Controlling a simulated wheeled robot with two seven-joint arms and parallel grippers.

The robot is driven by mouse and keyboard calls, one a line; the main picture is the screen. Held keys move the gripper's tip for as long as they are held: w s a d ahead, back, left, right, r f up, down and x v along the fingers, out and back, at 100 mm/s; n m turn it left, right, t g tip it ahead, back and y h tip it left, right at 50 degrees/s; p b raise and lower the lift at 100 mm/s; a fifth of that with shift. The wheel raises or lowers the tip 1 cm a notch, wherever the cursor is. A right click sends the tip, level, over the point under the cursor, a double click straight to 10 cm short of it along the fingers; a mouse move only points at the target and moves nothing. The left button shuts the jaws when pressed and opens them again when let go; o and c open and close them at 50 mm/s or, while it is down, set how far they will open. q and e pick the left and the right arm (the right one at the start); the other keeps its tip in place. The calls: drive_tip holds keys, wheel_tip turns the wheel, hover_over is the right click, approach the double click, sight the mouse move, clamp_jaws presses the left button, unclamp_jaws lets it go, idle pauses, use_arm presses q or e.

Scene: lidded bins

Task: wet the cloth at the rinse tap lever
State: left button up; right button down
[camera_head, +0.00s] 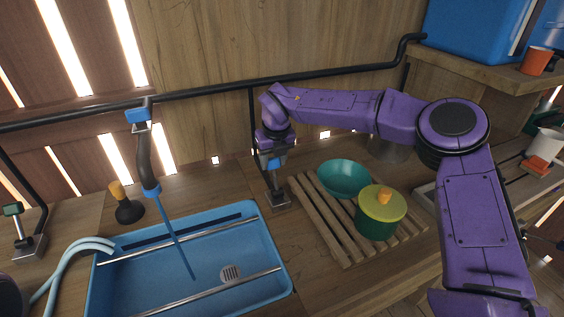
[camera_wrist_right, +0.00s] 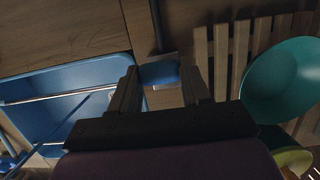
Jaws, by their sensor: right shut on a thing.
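My right gripper (camera_head: 274,160) is shut on the blue handle of a lever (camera_head: 279,199), which stands on a metal base right of the sink. In the right wrist view the blue handle (camera_wrist_right: 160,72) sits between the two fingers (camera_wrist_right: 158,92). A dark curved tap (camera_head: 144,155) with a blue top and blue nozzle stands behind the sink. A thin blue stream (camera_head: 180,248) runs from its nozzle into the blue sink (camera_head: 205,290). I cannot make out a cloth in either view. My left gripper is not in view.
A slatted rack (camera_head: 322,221) right of the lever holds a teal bowl (camera_head: 344,177) and a green pot with a yellow lid (camera_head: 381,212). A plunger (camera_head: 127,207), a pale hose (camera_head: 62,262) and a green-knobbed lever (camera_head: 20,232) stand left. A dark pipe runs along the wall.

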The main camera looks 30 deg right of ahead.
drive_tip(key=shift+r, duration=0.1)
drive_tip(key=c, duration=0.5)
unclamp_jaws()
drive_tip(key=b+v, duration=0.1)
drive_tip(key=v, duration=0.9)
drive_tip(key=shift+s+r, duration=0.1)
drive_tip(key=shift+r, duration=0.15)
drive_tip(key=shift+r, duration=0.1)
